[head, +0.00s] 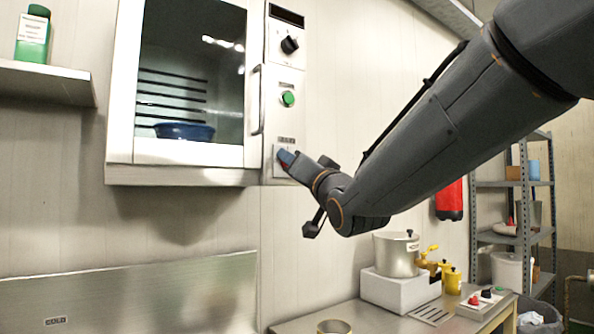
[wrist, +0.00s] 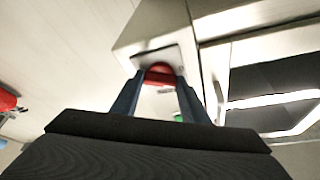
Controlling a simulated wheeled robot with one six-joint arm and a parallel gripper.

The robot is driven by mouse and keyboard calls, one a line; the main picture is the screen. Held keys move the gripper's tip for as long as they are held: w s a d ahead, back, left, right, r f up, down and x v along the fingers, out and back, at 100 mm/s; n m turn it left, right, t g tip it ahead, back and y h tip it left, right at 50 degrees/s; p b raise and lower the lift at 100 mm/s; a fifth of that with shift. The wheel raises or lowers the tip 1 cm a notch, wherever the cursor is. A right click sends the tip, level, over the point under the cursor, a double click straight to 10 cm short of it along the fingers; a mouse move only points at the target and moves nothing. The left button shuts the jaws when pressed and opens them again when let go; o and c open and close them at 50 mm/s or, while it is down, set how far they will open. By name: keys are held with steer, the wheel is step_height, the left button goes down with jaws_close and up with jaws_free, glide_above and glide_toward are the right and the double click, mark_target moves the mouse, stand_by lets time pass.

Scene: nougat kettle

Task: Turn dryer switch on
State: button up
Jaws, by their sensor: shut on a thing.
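The dryer (head: 185,153) is a white wall-mounted cabinet with a glass door and a control panel along its right side. Its red switch (wrist: 159,74) sits on a plate at the bottom of that panel. My gripper (head: 285,158) is at this switch, reaching in from the right. In the wrist view my gripper (wrist: 158,85) has its two blue fingers on either side of the red switch, shut on it. In the head view the fingers hide most of the switch. I cannot tell which position the switch is in.
Above the switch are a green button (head: 288,98) and a black knob (head: 289,44). A blue bowl (head: 184,131) is inside the dryer. A table below holds a pot (head: 396,254) and yellow containers. A shelf (head: 45,84) with a green bottle is at left.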

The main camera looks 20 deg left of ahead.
steer(key=shift+s+a+r+m+g+h+p, duration=0.15)
steer(key=shift+m+h, duration=0.8)
steer(key=shift+m, duration=1.5)
steer(key=shift+w+d+r+m+g+h+p, duration=0.15)
steer(key=shift+m+h, duration=0.75)
steer(key=shift+m, duration=1.5)
steer(key=shift+s+a+m+g+h+p, duration=0.15)
steer(key=shift+m+h, duration=0.8)
steer(key=shift+m, duration=1.5)
steer(key=o, duration=1.1)
steer(key=shift+c, duration=0.2)
steer(key=shift+s, duration=0.1)
steer(key=v, duration=0.7)
steer(key=shift+s+d, duration=0.25)
steer(key=shift+s, duration=0.1)
